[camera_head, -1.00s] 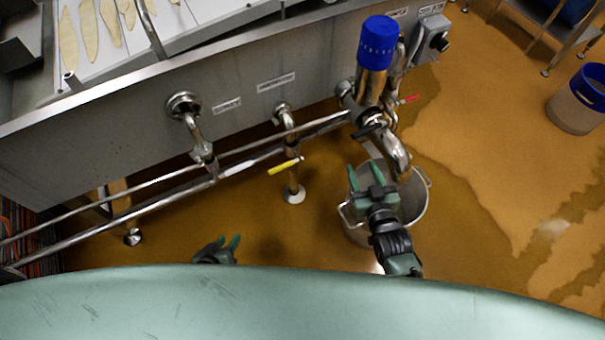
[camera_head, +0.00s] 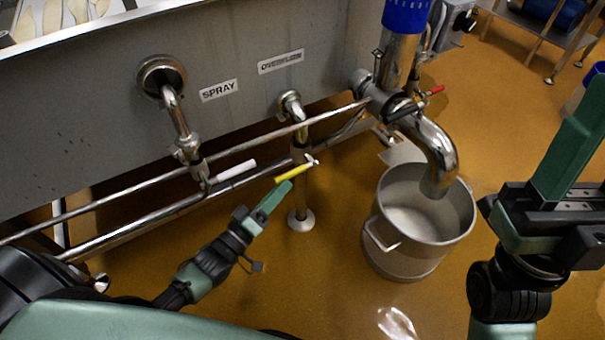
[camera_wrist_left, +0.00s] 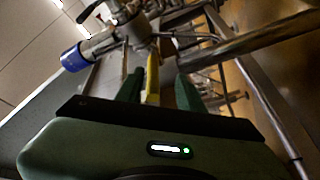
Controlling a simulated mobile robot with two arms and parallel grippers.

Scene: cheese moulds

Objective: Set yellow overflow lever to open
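The yellow overflow lever (camera_head: 296,173) sits on the pipe below the OVERFLOW label (camera_head: 281,62). Its handle slants down to the left from the valve. My left gripper (camera_head: 283,190) is close to the handle's free end, just below it. In the left wrist view the yellow lever (camera_wrist_left: 152,78) shows between the two spread fingers (camera_wrist_left: 158,88), nearer the left one. I cannot tell whether a finger touches it. My right gripper (camera_head: 545,190) is large at the right edge, apart from the lever; its fingers look spread and empty.
A white-handled lever (camera_head: 236,170) is left of the yellow one, under the SPRAY label (camera_head: 219,90). Horizontal pipes (camera_head: 150,230) run along the vat wall. A metal bucket (camera_head: 395,255) stands under the large outlet pipe (camera_head: 436,150). A red-handled valve (camera_head: 436,90) is near the blue-topped pipe.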

